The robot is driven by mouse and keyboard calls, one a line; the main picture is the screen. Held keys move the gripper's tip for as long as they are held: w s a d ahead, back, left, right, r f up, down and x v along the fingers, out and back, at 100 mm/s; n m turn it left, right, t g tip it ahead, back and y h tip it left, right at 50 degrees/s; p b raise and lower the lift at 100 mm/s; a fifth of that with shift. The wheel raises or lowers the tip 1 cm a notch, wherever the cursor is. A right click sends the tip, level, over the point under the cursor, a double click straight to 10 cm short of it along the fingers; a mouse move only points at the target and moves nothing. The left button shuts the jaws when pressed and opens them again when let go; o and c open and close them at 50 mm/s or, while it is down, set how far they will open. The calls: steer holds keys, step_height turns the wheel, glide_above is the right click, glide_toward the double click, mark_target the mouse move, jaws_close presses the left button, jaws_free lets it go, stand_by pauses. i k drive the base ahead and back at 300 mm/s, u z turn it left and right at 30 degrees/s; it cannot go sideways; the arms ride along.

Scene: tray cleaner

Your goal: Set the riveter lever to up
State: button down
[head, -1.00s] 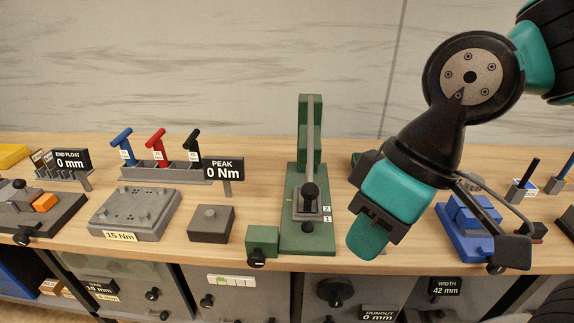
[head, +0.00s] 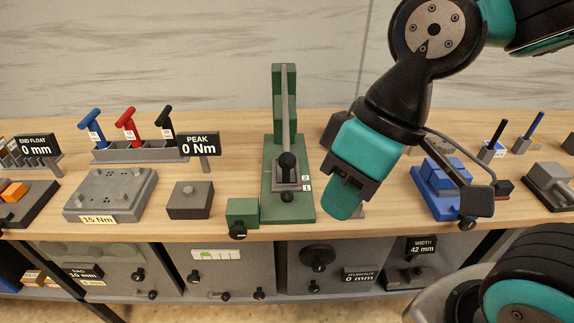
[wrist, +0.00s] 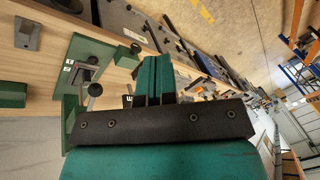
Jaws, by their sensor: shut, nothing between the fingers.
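The green bench machine with a tall post, which looks like the riveter (head: 279,145), stands at the middle of the bench. Its lever (head: 287,160) has a black ball knob and sits low at the front, beside a plate marked 2 and 1. A long grey bar runs up the post behind it. In the wrist view the lever knob (wrist: 95,89) shows left of the fingers, over the green base (wrist: 84,50). My gripper (head: 342,207) is shut and empty, pointing down just right of the riveter base and apart from the lever. Its teal fingers also show in the wrist view (wrist: 154,75).
A small green block (head: 242,212) with a black knob is at the riveter's front left. A grey block (head: 189,200) and the PEAK sign (head: 199,145) stand further left. A blue fixture (head: 437,189) is right of my gripper, close to my arm.

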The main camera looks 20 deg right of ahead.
mark_target(286, 160)
steer(key=z, duration=2.9)
steer(key=k, duration=0.75)
steer(key=u, duration=1.8)
